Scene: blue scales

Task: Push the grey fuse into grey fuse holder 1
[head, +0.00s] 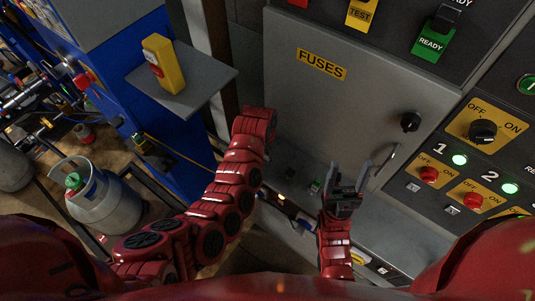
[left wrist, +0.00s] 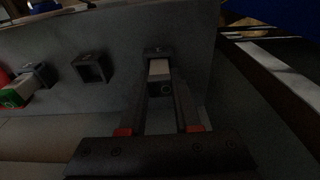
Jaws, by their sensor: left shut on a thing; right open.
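In the left wrist view my left gripper (left wrist: 160,92) is shut on the grey fuse (left wrist: 159,69), one finger on each side of it. The fuse has a pale body and a dark near end. Its far end is at the mouth of a dark square holder (left wrist: 157,50) on the grey panel; how deep it sits I cannot tell. No number shows on this holder. In the head view my left gripper is hidden behind my red arm. My right gripper (head: 347,188) is open and empty in front of the grey cabinet.
An empty square holder (left wrist: 93,68) is left of the held fuse. Further left, a green fuse (left wrist: 17,92) sits by another holder (left wrist: 36,73). The FUSES door (head: 345,90) is above, with a switch panel (head: 460,165) at right. A shelf (head: 205,80) juts out at left.

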